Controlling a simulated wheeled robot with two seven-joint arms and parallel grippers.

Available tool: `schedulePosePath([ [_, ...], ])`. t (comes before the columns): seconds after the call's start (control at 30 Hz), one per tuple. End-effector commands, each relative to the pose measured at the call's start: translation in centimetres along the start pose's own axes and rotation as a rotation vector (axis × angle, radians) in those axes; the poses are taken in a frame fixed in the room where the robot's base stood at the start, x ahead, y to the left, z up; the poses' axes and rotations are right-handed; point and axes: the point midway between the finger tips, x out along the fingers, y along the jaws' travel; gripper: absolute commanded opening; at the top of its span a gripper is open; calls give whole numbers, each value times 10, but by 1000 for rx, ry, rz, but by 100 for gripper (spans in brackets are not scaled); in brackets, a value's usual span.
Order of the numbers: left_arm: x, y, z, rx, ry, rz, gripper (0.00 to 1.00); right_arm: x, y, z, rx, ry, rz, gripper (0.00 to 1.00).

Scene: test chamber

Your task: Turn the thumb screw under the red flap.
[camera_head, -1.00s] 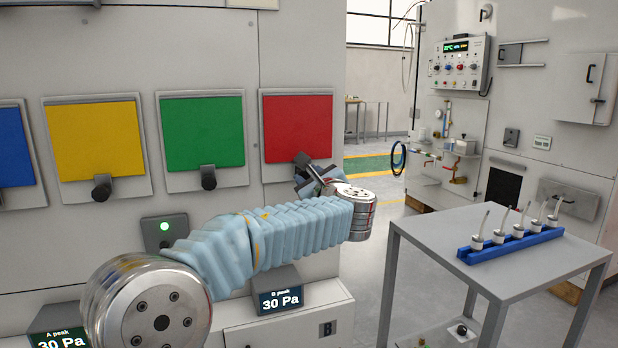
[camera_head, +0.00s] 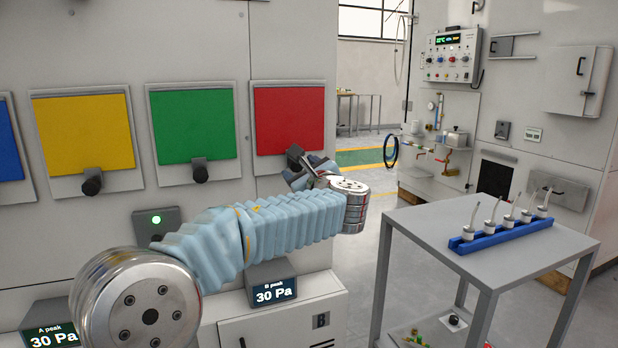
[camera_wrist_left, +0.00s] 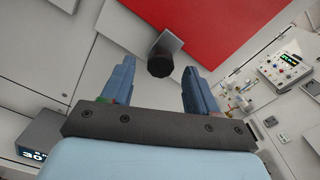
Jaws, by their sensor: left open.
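The red flap (camera_head: 289,120) hangs on the wall panel, the rightmost of the coloured flaps, and looks closed. In the left wrist view the red flap (camera_wrist_left: 215,25) fills the top. The thumb screw (camera_wrist_left: 160,63) is a dark round knob on a grey mount at the flap's lower edge. My left gripper (camera_head: 303,170) is just below the red flap in the head view and hides most of that spot. In the wrist view its open blue fingers (camera_wrist_left: 161,82) stand to either side of the knob's line, with nothing between them. Contact cannot be made out. My right gripper is not in view.
Green (camera_head: 195,126) and yellow (camera_head: 84,133) flaps with their own dark knobs are to the left. A display (camera_head: 274,288) reads 30 Pa below my arm. A grey table (camera_head: 425,225) with a blue rack (camera_head: 505,235) stands right, with floor free behind it.

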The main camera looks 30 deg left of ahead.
Motion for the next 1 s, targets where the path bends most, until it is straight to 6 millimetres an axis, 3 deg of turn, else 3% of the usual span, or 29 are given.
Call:
schedulePosePath([
  [0.53, -115, 0, -2, 0, 2, -4, 59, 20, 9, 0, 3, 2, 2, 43],
  [0.7, -132, 0, -2, 1, 3, -2, 59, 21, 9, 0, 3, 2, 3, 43],
  [1.0, -134, 0, -1, 1, 2, -1, 59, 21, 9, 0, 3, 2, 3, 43],
])
